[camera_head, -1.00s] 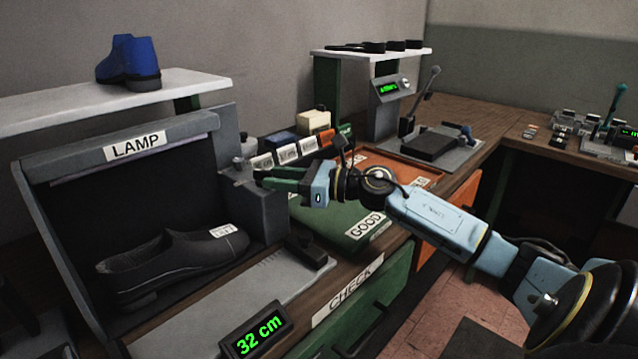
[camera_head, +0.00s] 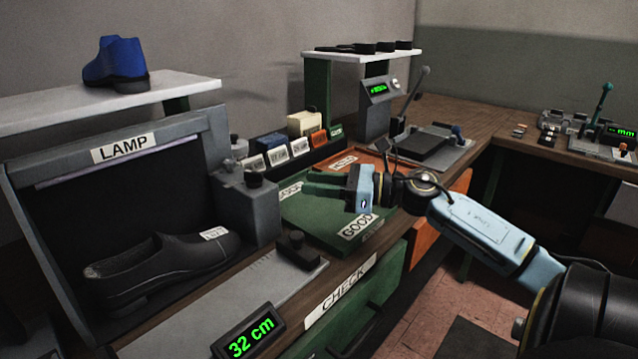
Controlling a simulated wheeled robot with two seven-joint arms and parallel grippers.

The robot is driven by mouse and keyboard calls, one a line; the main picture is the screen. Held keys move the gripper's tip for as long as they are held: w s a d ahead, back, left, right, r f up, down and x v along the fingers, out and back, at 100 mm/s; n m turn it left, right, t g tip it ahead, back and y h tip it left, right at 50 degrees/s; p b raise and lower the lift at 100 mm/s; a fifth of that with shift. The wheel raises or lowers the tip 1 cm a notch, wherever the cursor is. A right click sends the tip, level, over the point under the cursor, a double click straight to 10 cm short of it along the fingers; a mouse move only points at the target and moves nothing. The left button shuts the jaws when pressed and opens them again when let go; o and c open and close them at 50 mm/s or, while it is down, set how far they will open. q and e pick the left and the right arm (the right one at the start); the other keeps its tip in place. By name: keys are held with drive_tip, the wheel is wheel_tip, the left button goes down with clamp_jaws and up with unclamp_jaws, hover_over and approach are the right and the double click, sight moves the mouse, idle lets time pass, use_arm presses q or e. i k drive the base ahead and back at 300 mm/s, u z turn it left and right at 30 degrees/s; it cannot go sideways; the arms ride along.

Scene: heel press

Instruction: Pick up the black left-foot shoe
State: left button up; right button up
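The black shoe (camera_head: 165,267) lies inside the grey lamp box at the lower left, sole down, with a white label on its toe at the right end. My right gripper (camera_head: 308,184) is over the green tray, well to the right of the shoe and apart from it. Its green fingers point left and look parted, with nothing visible between them. The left gripper does not show.
The lamp box (camera_head: 117,156) has a dark back wall and a grey block (camera_head: 248,205) at its right. A blue shoe (camera_head: 115,63) stands on the white shelf. The green tray (camera_head: 318,226) adjoins an orange tray.

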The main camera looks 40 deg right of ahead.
sight(121, 284)
drive_tip(key=k, duration=1)
